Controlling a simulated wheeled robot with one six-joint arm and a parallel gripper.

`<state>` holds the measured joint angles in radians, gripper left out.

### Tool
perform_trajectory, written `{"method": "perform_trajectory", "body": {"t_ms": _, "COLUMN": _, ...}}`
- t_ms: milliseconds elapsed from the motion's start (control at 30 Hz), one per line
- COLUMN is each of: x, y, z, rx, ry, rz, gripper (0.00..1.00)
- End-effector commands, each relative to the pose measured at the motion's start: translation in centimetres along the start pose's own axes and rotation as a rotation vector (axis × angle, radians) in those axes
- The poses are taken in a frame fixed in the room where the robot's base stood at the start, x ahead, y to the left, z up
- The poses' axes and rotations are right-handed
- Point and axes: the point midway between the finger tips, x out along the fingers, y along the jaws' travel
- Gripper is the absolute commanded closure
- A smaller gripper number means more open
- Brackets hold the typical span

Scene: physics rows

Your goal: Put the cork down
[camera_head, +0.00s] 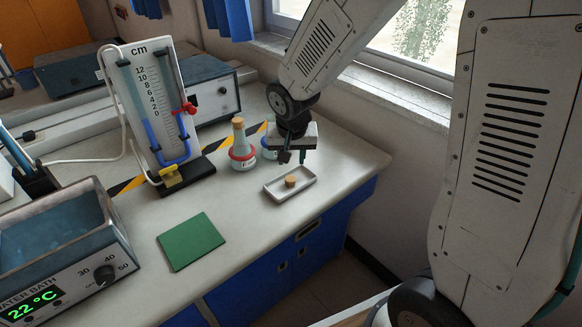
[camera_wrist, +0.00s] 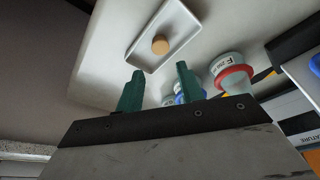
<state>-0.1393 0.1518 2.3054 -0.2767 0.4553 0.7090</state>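A tan cork (camera_head: 291,181) rests in a shallow white tray (camera_head: 272,192) near the right end of the bench. In the wrist view the cork (camera_wrist: 160,45) lies on the tray floor, inside the tray's rim (camera_wrist: 134,51). My gripper (camera_head: 293,156) is above and behind the tray, clear of the cork. In the wrist view its two green fingers (camera_wrist: 159,83) are spread apart with nothing between them.
A flask with a red ring and a cork stopper (camera_head: 242,150) stands left of my gripper. A blue-ringed flask (camera_head: 268,149) is partly hidden behind the gripper. A green mat (camera_head: 190,241), a manometer (camera_head: 155,110) and a water bath (camera_head: 62,254) stand further left. The bench around the mat is clear.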

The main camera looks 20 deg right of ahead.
Motion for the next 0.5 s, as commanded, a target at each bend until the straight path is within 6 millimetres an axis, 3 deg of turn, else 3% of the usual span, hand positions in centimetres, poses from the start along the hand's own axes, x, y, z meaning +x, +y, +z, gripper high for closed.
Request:
{"method": "perform_trajectory", "body": {"t_ms": 133, "x": -1.9, "y": 0.0, "z": -0.1, "rx": 0.002, "ry": 0.003, "rz": -0.001, "gripper": 0.63}}
{"method": "perform_trajectory", "body": {"t_ms": 367, "x": -2.7, "y": 0.1, "z": 0.0, "rx": 0.000, "ry": 0.000, "rz": 0.001, "gripper": 0.63}}
{"method": "perform_trajectory", "body": {"t_ms": 500, "x": -5.0, "y": 1.3, "z": 0.7, "rx": -0.015, "ry": -0.002, "rz": 0.006, "gripper": 0.63}}
